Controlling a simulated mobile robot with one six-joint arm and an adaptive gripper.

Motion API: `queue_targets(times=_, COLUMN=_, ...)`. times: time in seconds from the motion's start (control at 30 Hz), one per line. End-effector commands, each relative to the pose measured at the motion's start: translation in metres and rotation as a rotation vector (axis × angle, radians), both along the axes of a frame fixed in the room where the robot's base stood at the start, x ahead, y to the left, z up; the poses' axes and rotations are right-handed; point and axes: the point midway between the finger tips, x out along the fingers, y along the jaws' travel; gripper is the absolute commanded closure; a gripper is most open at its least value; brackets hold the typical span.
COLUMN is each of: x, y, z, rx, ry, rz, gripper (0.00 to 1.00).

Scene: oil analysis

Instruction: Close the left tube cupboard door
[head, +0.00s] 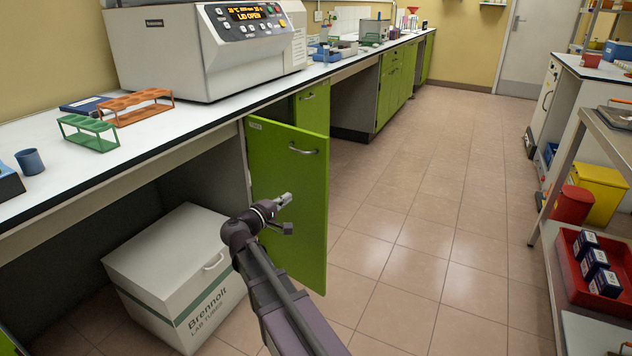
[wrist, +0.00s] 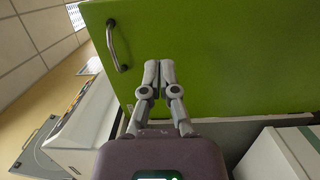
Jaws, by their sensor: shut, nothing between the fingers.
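The green cupboard door (head: 288,185) stands open, swung out from under the bench into the aisle. Its curved metal handle (head: 303,150) is near the top of the face turned to me. My gripper (head: 285,200) is shut and empty, in front of the middle of this face. In the wrist view, the fingertips (wrist: 158,64) point at the green panel (wrist: 230,55), with the handle (wrist: 117,47) to their left. I cannot tell whether the fingertips touch the door.
A white lab-tubes box (head: 170,270) sits on the floor under the bench, left of the door. Tube racks (head: 88,132) and a centrifuge (head: 200,45) stand on the worktop. The tiled aisle (head: 420,220) is clear; a cart with a red tray (head: 600,300) stands right.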

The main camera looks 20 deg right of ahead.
Motion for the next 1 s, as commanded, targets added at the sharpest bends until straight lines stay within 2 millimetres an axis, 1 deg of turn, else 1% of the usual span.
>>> queue_targets(times=0.33, x=0.000, y=-0.001, z=0.000, rx=0.002, ry=0.000, rz=0.000, gripper=1.00)
queue_targets(times=0.53, x=0.005, y=-0.008, z=0.000, rx=0.002, ry=0.000, rz=0.000, gripper=1.00)
queue_targets(times=0.77, x=0.017, y=-0.029, z=0.000, rx=0.003, ry=0.001, rz=-0.001, gripper=1.00)
queue_targets(times=1.0, x=0.033, y=-0.059, z=0.000, rx=0.003, ry=0.001, rz=-0.002, gripper=1.00)
